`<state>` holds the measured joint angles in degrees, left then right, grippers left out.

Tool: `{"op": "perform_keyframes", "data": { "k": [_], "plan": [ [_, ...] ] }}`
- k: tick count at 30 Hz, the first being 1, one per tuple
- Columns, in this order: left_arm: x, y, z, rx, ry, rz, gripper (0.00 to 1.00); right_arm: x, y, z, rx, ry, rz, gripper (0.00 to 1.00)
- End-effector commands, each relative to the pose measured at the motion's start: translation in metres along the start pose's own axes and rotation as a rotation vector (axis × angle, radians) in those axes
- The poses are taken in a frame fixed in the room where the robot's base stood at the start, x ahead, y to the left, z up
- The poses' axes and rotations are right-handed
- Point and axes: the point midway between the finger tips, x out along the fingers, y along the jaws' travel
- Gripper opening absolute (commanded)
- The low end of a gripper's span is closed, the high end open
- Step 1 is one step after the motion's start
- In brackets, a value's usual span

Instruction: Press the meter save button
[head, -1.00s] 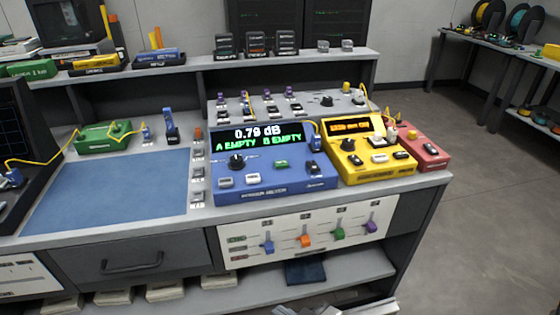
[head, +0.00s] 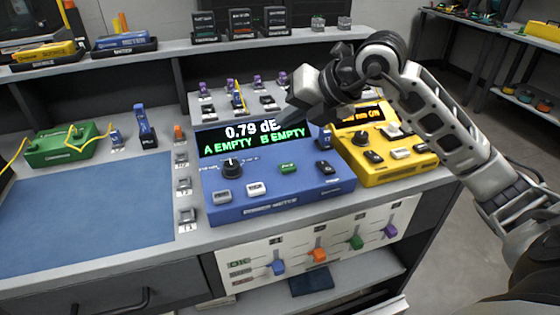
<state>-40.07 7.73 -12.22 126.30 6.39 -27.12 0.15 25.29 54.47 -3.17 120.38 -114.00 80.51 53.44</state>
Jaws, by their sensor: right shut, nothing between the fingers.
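The blue meter (head: 275,198) sits on the bench; its screen (head: 255,137) reads 0.79 dB, A EMPTY, B EMPTY. The button labels are too small to read, so I cannot tell which one is save. My right gripper (head: 286,111) is shut and empty, above the back of the meter near the top right of its screen, apart from the buttons. My left gripper is not in view.
A yellow unit (head: 395,173) stands right of the meter, partly hidden by my right arm. A blue mat (head: 90,215) lies clear at left, with a green box (head: 60,145) behind it. Small grey switches line the meter's left side. Colored sliders (head: 318,255) are on the bench front.

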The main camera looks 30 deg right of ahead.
Motion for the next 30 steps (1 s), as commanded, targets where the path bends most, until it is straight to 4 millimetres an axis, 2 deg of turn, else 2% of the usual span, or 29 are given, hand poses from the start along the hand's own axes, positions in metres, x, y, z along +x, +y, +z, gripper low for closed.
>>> {"op": "perform_keyframes", "data": {
  "k": [4, 17, 23, 30],
  "plan": [
    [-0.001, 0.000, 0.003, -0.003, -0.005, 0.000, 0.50, -0.006, -0.007, 0.009, 0.003, -0.031, -0.047, 0.00],
    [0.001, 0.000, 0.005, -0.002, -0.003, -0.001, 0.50, -0.003, -0.009, 0.006, 0.002, -0.028, -0.044, 0.00],
    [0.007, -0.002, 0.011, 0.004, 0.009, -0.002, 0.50, 0.010, -0.019, -0.003, 0.002, -0.028, -0.044, 0.00],
    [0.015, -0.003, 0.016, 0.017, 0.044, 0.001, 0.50, 0.034, -0.037, -0.020, 0.003, -0.027, -0.043, 0.00]
  ]
}}
